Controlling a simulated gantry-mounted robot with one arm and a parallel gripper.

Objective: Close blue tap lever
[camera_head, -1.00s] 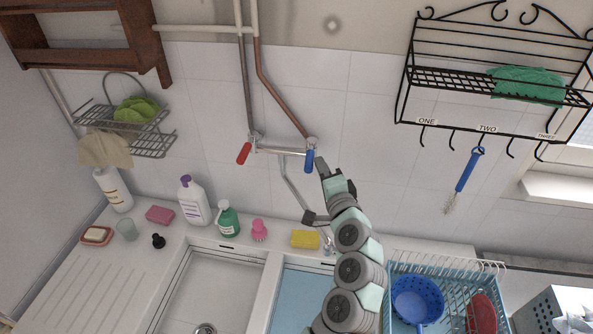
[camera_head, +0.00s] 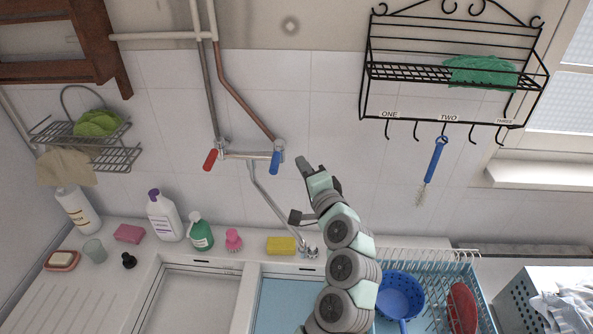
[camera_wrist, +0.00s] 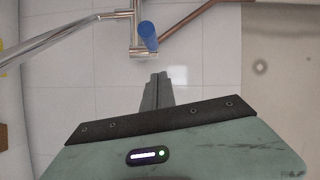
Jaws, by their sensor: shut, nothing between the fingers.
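The blue tap lever (camera_head: 275,162) hangs downward at the right end of the chrome wall tap (camera_head: 247,155). It also shows in the wrist view (camera_wrist: 148,36), at the upper middle, ahead of my fingers. My gripper (camera_head: 303,163) is shut and empty, a little to the right of the blue lever, with a visible gap between them. In the wrist view my closed fingertips (camera_wrist: 159,76) point toward the tap without touching it. The red tap lever (camera_head: 211,160) is at the left end of the tap and hangs slanted down to the left.
A copper pipe (camera_head: 243,98) and a grey pipe (camera_head: 205,90) run up from the tap. A chrome spout (camera_head: 268,203) slants down below it. A black wire rack (camera_head: 450,75) with hooks is on the right. The tiled wall right of the lever is free.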

